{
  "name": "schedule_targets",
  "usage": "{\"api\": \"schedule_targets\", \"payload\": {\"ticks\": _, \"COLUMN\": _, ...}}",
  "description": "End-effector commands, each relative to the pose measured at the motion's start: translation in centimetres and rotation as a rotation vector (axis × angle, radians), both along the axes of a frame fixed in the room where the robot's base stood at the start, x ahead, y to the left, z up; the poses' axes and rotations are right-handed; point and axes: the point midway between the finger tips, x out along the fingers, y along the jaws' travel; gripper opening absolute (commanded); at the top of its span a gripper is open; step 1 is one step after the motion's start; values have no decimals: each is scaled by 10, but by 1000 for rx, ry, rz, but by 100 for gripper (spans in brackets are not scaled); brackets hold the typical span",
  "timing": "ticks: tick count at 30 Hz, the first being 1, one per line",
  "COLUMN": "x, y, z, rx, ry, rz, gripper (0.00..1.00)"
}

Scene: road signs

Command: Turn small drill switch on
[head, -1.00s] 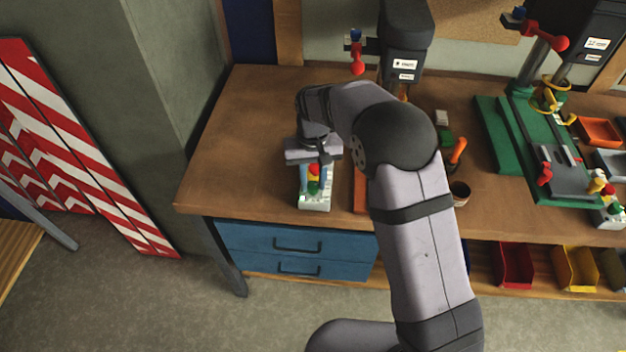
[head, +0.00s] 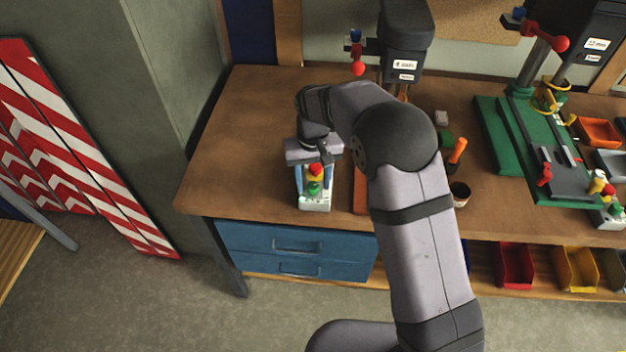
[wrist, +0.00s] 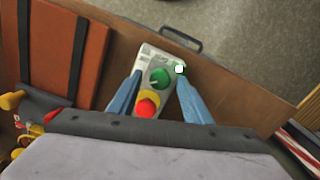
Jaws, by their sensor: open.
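The small drill switch is a pale box (head: 315,205) near the bench's front edge. It has a green knob (wrist: 160,76) and a red button (wrist: 147,106) on a yellow collar. A small white spot with a green edge (wrist: 180,69) shows at the box's side in the wrist view. My gripper (head: 313,186) is open above the box, pointing down. In the wrist view its blue fingers (wrist: 160,80) lie on either side of the green knob, with nothing held. I cannot tell whether a finger touches the box.
The small drill press (head: 405,55) stands behind my arm, with a larger green-based press (head: 505,150) to the right. An orange-brown board (head: 361,190) lies just right of the switch. A dark cup (head: 460,194) stands further right. The bench (head: 235,130) is clear to the left.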

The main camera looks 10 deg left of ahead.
Motion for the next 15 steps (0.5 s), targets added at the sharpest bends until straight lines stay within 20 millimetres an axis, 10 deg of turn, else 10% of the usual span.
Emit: {"api": "schedule_targets", "payload": {"ticks": 15, "x": 1, "y": 1, "z": 56, "rx": 3, "ry": -5, "rz": 0, "gripper": 45}}
